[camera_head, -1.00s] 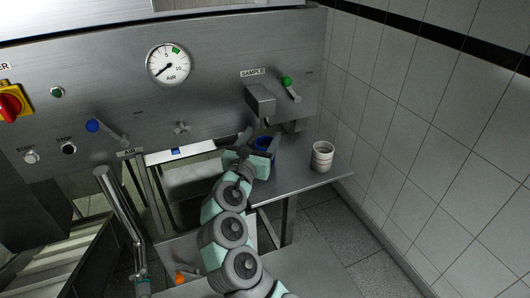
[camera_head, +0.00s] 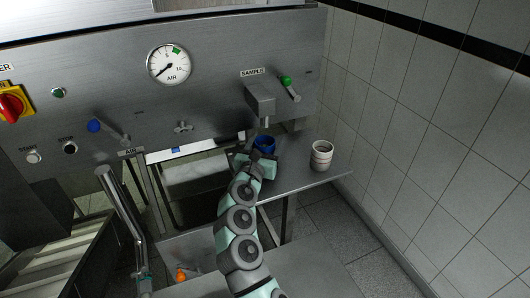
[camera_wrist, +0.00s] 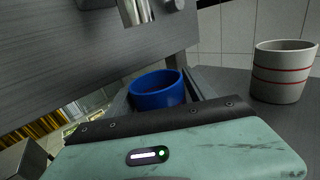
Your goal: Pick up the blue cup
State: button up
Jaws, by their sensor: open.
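The blue cup (camera_head: 265,144) stands on the metal shelf below the SAMPLE spout. In the wrist view the blue cup (camera_wrist: 157,92) is upright just beyond my gripper's body, with its lower part hidden. My gripper (camera_head: 257,146) is at the cup's near side in the head view and covers part of it.
A white cup with red stripes (camera_head: 321,156) stands on the shelf (camera_head: 300,180) to the right of the blue cup. The SAMPLE spout (camera_head: 261,99) juts out just above the blue cup. A green-knobbed lever (camera_head: 289,87) is beside it. The tiled wall is at the right.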

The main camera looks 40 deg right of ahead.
jog(key=shift+w+d, duration=0.4)
jog(key=shift+d, duration=0.1)
jog(key=shift+c, duration=0.5)
jog(key=c, duration=1.1)
jog(key=shift+c, duration=0.2)
